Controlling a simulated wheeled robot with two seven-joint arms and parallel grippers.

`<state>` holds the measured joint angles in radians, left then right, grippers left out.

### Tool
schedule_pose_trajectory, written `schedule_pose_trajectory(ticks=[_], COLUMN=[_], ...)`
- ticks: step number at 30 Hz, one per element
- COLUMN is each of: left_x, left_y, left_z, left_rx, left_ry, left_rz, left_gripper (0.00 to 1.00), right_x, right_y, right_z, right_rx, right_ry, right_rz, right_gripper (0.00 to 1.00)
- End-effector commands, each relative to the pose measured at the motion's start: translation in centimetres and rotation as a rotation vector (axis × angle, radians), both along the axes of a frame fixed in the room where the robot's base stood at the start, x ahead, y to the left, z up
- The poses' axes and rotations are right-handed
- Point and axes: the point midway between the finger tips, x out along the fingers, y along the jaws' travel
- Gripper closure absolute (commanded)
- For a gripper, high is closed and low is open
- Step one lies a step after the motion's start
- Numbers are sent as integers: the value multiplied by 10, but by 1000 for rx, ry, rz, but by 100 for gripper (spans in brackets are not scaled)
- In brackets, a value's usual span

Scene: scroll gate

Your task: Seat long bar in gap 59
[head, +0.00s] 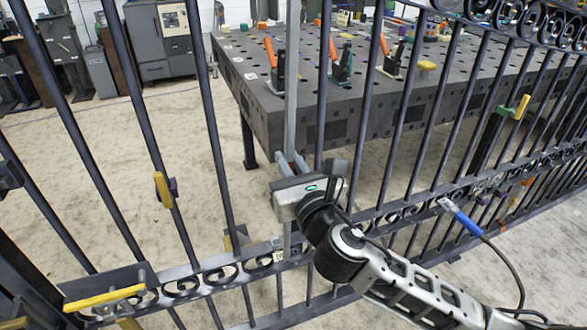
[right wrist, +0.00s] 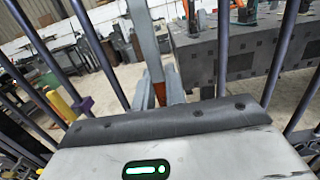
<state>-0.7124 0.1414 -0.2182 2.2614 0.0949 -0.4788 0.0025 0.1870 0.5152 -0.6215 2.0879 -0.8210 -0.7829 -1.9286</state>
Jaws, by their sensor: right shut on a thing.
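The long bar (head: 292,75) is light grey and stands almost upright among the dark fence bars. Its top runs out of the head view. My right gripper (head: 291,163) is shut on it below its visible upper stretch. A short light length of it shows under the gripper, by the scroll rail (head: 222,272); I cannot tell whether its lower end is inside the rail. In the right wrist view the bar (right wrist: 144,42) rises between the fingers. A small pale tag (head: 278,255) is on the rail near it, too small to read. My left gripper is out of view.
A dark perforated table (head: 370,105) with orange-handled clamps stands behind the gate. A yellow-handled clamp (head: 105,297) is at the lower left. Dark bars flank my gripper closely on both sides.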

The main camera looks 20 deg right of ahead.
Motion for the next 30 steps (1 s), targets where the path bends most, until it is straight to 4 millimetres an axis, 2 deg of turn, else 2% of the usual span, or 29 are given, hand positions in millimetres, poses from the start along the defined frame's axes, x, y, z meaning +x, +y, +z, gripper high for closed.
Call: schedule_pose_trajectory(ticks=[12,30], left_x=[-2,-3], left_y=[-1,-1], left_z=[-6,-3], left_rx=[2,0], left_ry=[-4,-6], left_rz=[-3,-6], left_gripper=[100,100], right_x=[26,62], right_y=[1,2], right_z=[2,1], right_rx=[1,1], right_ry=[-11,-10], right_rz=[-1,0], right_gripper=[100,100])
